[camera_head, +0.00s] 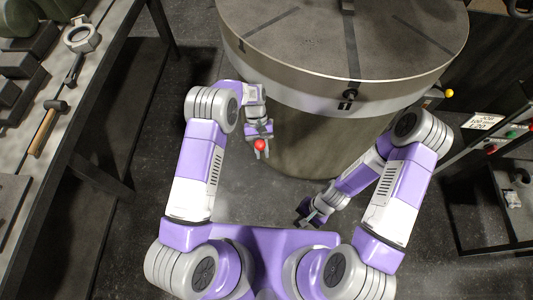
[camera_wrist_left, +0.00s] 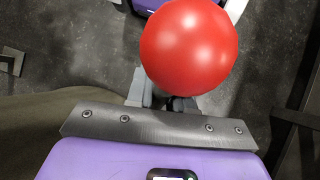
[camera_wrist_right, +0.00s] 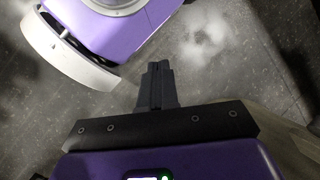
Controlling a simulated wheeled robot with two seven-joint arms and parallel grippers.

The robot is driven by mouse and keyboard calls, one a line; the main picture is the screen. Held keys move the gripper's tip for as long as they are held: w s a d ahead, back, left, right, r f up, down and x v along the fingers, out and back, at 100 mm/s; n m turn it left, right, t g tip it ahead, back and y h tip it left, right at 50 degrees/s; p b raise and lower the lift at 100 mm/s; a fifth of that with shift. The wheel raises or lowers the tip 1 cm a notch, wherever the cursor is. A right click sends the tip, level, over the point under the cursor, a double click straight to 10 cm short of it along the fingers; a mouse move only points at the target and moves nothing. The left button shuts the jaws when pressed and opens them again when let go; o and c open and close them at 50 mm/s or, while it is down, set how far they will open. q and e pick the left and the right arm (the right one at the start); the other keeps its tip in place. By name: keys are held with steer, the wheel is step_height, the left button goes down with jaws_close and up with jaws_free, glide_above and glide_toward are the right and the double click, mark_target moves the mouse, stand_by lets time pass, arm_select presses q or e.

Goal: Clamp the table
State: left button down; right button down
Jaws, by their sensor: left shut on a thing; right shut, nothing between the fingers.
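The large round grey table (camera_head: 310,45) stands on a thick drum-like base at the top of the head view. A dark fitting (camera_head: 351,95) sits on its front rim. My left gripper (camera_head: 261,153) is in front of the table's left side, shut on a piece with a red ball knob (camera_head: 259,145). The ball fills the top of the left wrist view (camera_wrist_left: 188,47) and hides the fingertips and any shaft. My right gripper (camera_head: 305,216) is low in front of the base, shut and empty. Its closed fingers show over bare floor in the right wrist view (camera_wrist_right: 158,75).
A workbench (camera_head: 75,115) on the left holds a hammer (camera_head: 46,128), a ring-ended tool (camera_head: 80,40) and dark blocks. A yellow knob (camera_head: 449,93) is by the table's right side. A panel with a sign (camera_head: 483,121) and coloured buttons stands at right. Floor before the base is clear.

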mark_target(262, 146)
steer(key=s+a+r+m+g+y, duration=0.1)
steer(key=s+a+m+g+y, duration=0.35)
steer(key=m, duration=0.25)
steer(key=w+a+r+m+t+y, duration=0.2)
steer(key=a+r+m+t+y, duration=0.15)
steer(key=m+y, duration=0.4)
steer(key=w+d+r+m+t+y, duration=0.15)
steer(key=w+d+m+t, duration=0.25)
steer(key=w+m+t, duration=1.15)
steer(key=w+a+r, duration=0.2)
steer(key=w+a, duration=0.1)
steer(key=a, duration=0.1)
steer(key=w+a+r+m+g, duration=0.1)
steer(key=w+a+r, duration=0.1)
steer(key=a, duration=0.3)
steer(key=shift+w+r+m, duration=0.3)
steer(key=shift+w+r, duration=0.05)
steer(key=shift+w, duration=0.35)
steer(key=shift+h, duration=0.25)
